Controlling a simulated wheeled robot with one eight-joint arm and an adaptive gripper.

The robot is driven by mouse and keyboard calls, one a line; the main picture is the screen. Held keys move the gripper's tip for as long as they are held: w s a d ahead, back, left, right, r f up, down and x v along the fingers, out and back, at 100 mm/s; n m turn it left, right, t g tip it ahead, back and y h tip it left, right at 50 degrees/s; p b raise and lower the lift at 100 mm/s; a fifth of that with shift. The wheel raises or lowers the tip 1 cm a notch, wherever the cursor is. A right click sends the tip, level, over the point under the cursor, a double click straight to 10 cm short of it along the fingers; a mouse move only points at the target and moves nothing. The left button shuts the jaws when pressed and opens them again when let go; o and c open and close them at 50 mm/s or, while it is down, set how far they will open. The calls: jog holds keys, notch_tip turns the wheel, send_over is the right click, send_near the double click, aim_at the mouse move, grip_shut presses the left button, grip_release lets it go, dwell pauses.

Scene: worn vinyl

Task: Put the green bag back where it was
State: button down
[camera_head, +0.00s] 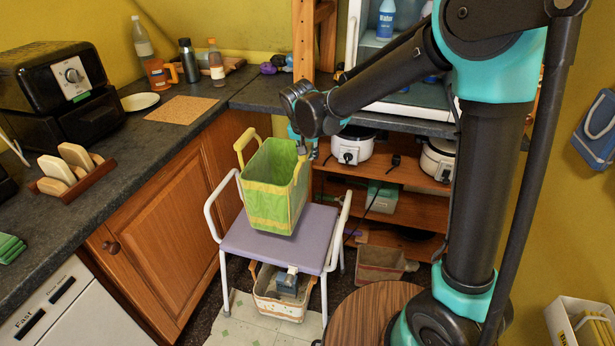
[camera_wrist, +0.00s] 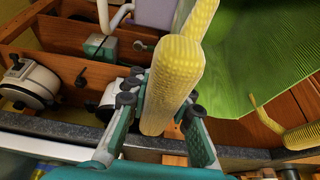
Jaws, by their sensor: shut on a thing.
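The green bag (camera_head: 268,190) has yellow trim and two yellow handles. It hangs upright, slightly tilted, at the purple-seated white stool (camera_head: 300,250); I cannot tell whether its base touches the seat. My gripper (camera_head: 304,146) is at the bag's right side, at the top. In the wrist view my gripper (camera_wrist: 162,115) is shut on one yellow handle (camera_wrist: 172,80), which stands between the two fingers. The green body of the bag (camera_wrist: 245,60) fills the upper right of that view, and its other yellow handle lies to the right.
A bin (camera_head: 280,300) stands under the stool, and another bin (camera_head: 380,265) sits by the shelf (camera_head: 410,208). A dark counter (camera_head: 110,170) with toaster, rack and bottles runs along the left. A round brown stool top (camera_head: 370,315) is near my base.

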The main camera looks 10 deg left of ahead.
notch_tip(320, 180, down, 8)
dwell(0.5)
jog(key=shift+f, duration=0.1)
jog(key=c, duration=1.3)
grip_release()
